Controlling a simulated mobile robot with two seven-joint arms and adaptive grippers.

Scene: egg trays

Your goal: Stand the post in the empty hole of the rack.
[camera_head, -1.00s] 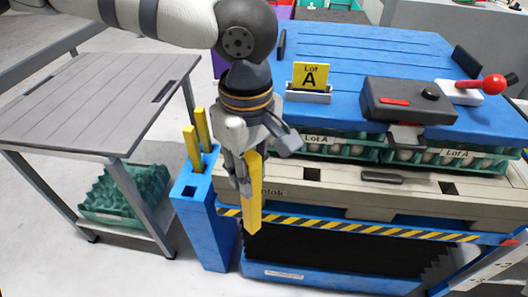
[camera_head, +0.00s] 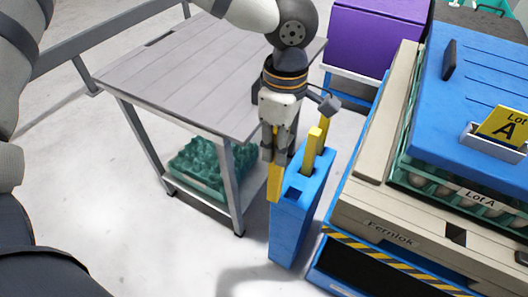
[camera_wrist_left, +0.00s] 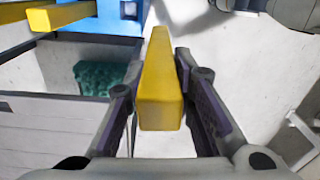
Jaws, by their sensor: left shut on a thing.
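My left gripper (camera_head: 273,157) is shut on a yellow post (camera_head: 273,182), which hangs almost upright. The blue rack (camera_head: 288,232) stands just right of it. The post's lower end shows in front of the rack's near left top corner; I cannot tell whether they touch. The rack's empty hole (camera_head: 292,193) is dark, at the near end of its top. Two other yellow posts (camera_head: 313,148) stand in the rack behind it. The left wrist view shows the held post (camera_wrist_left: 160,95) between both fingers, with the rack (camera_wrist_left: 115,18) at the upper left. My right gripper is not in view.
A grey table (camera_head: 185,70) stands to the left, with green egg trays (camera_head: 205,165) on its lower shelf. A beige and blue machine (camera_head: 385,225) with a yellow Lot A sign (camera_head: 503,125) stands close on the right. The floor in front is clear.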

